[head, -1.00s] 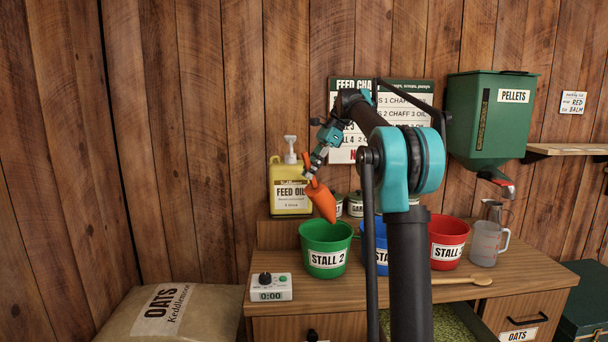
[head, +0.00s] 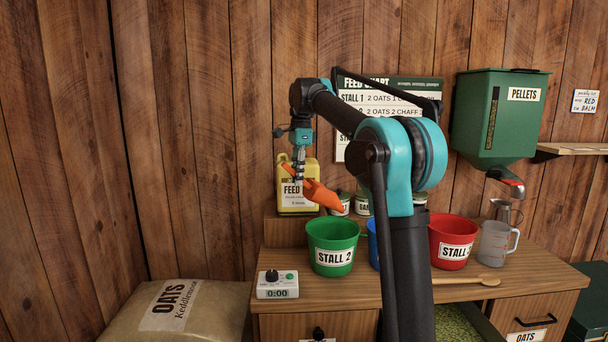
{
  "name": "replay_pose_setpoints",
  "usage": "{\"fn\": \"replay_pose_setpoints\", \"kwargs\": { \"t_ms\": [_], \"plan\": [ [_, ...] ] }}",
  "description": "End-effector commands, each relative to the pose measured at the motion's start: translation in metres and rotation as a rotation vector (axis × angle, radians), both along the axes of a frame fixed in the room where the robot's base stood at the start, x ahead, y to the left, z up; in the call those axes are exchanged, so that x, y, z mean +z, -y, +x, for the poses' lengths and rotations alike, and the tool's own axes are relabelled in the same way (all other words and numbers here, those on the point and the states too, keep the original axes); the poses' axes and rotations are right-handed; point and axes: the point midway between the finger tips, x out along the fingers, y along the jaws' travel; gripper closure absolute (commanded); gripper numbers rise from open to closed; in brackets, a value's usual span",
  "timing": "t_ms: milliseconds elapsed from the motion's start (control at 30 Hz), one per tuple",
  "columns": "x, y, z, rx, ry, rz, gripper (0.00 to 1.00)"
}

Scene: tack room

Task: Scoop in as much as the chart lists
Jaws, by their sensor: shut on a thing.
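My gripper (head: 299,168) is shut on an orange scoop (head: 322,195) and holds it above the back left rim of the green bucket. The scoop lies tilted, its wide end toward the lower right; its contents cannot be seen. The green bucket (head: 333,258) is labelled STALL 2. A blue bucket (head: 373,243) is mostly hidden behind my arm. A red bucket (head: 453,231) stands to the right, its label partly covered. The feed chart (head: 378,98) on the wall reads STALL 1, 2 OATS 1 CHAFF; the line below ends in 2 OATS 2 CHAFF. My arm hides the rest.
A yellow feed oil jug (head: 287,205) stands behind the scoop, with small tins (head: 362,205) beside it. A timer (head: 278,285) reads 0:00. A clear jug (head: 497,242), a wooden spoon (head: 470,281), a pellet hopper (head: 499,122), an oats drawer (head: 530,324) and an oats sack (head: 170,312) are around.

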Motion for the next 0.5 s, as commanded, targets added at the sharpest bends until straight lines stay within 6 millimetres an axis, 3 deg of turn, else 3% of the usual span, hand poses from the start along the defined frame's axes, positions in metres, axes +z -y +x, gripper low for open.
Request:
{"fn": "replay_pose_setpoints", "kwargs": {
  "t_ms": [500],
  "plan": [
    [-0.017,-0.039,-0.012,0.004,0.090,-0.285,1.00]
  ]
}}
